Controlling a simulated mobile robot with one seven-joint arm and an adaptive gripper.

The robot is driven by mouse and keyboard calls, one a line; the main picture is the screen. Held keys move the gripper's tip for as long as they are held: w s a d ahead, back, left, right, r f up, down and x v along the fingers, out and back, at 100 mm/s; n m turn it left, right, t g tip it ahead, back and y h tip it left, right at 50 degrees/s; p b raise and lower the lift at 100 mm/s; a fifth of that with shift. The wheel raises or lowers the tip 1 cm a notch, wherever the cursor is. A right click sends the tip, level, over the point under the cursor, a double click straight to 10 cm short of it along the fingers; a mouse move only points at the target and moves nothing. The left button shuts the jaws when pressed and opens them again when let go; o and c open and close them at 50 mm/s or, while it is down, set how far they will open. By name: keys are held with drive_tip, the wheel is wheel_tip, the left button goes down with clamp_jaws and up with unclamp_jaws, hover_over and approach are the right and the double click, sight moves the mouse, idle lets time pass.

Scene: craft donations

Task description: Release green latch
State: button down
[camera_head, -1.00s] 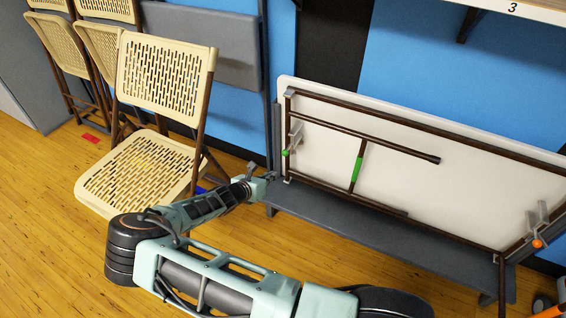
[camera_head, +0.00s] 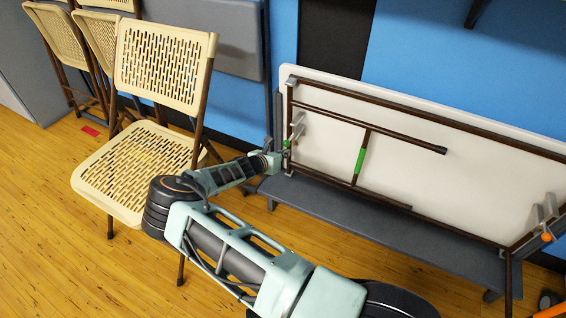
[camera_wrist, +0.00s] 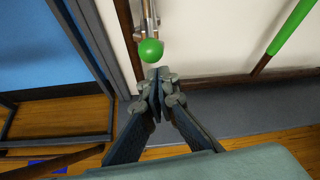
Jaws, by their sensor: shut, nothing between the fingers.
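The green latch has a round green knob (camera_wrist: 151,50) on a metal stem, at the left edge of the folded white table (camera_head: 420,130). In the head view its metal lever (camera_head: 297,131) shows beside my gripper, and the knob is mostly hidden. My gripper (camera_wrist: 160,77) is shut and empty, with its fingertips just below the knob in the wrist view. I cannot tell whether they touch it. In the head view my gripper (camera_head: 285,146) is at the table's left edge.
The table stands on edge on a grey ledge (camera_head: 400,232), its brown leg frame bearing a green sleeve (camera_head: 360,160). An orange-knobbed latch (camera_head: 546,237) is at the right. A beige folding chair (camera_head: 135,165) stands left of my arm.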

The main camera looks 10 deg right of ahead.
drive_tip(key=shift+w+r, duration=0.1)
drive_tip(key=shift+r, duration=0.4)
drive_tip(key=shift+r+p, duration=1.5)
drive_tip(key=shift+r, duration=0.6)
approach(288, 142)
drive_tip(key=s+f, duration=0.1)
drive_tip(key=s+a+f, duration=0.1)
drive_tip(key=s, duration=0.1)
drive_tip(key=shift+s+a+f+p, duration=0.15)
drive_tip(key=shift+a+f+p, duration=0.15)
drive_tip(key=shift+f, duration=0.1)
